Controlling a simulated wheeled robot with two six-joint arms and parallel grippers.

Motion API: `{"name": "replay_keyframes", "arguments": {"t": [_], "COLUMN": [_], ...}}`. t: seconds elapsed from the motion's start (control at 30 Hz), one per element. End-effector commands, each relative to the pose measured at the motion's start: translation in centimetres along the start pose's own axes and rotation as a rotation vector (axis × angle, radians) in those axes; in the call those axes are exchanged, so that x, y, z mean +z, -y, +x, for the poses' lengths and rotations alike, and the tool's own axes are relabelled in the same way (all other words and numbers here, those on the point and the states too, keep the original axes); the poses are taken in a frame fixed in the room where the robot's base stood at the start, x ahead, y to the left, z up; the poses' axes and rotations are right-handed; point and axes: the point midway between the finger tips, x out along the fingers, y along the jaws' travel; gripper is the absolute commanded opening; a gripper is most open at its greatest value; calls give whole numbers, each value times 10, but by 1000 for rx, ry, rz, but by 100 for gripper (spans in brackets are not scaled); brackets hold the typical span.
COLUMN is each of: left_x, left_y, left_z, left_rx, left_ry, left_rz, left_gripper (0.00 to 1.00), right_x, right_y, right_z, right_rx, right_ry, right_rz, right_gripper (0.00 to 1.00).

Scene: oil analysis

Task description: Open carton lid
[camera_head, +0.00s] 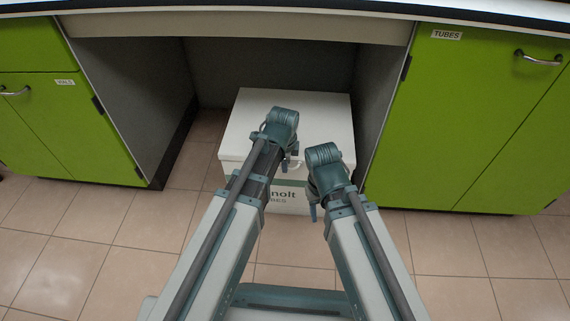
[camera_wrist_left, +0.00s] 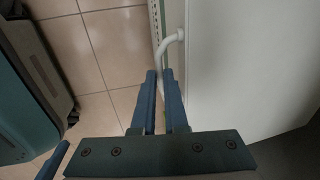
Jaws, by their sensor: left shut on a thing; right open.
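The white carton (camera_head: 291,199) stands on the floor in the open bay under the bench. Its white lid (camera_head: 325,115) lies flat on top and looks closed. A pale handle (camera_wrist_left: 173,40) sits at the lid's front edge in the left wrist view. My left gripper (camera_head: 290,160) is at the carton's front edge, partly hidden by its own wrist. In the left wrist view its blue fingers (camera_wrist_left: 160,75) are close together and shut on the handle. My right gripper (camera_head: 313,212) is open, in front of the carton's front face, with its fingers mostly hidden.
Green cabinets stand on both sides, one labelled VIALS (camera_head: 65,82) and one labelled TUBES (camera_head: 446,35). The bay's grey side walls flank the carton, and the bench top (camera_head: 300,5) overhangs it. The tiled floor (camera_head: 110,250) is clear.

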Motion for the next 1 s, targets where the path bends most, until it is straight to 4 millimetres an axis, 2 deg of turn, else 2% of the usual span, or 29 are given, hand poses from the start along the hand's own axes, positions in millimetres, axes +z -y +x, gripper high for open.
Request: {"name": "replay_keyframes", "arguments": {"t": [0.8,1.0], "left_x": [0,0], "left_y": [0,3], "left_z": [0,-11], "left_rx": [0,0], "left_ry": [0,0], "left_rz": [0,0], "left_gripper": [0,0], "right_x": [0,1], "right_y": [0,-1], "right_z": [0,-11], "right_rx": [0,0], "right_ry": [0,0], "right_rz": [0,-1], "right_gripper": [50,50]}}
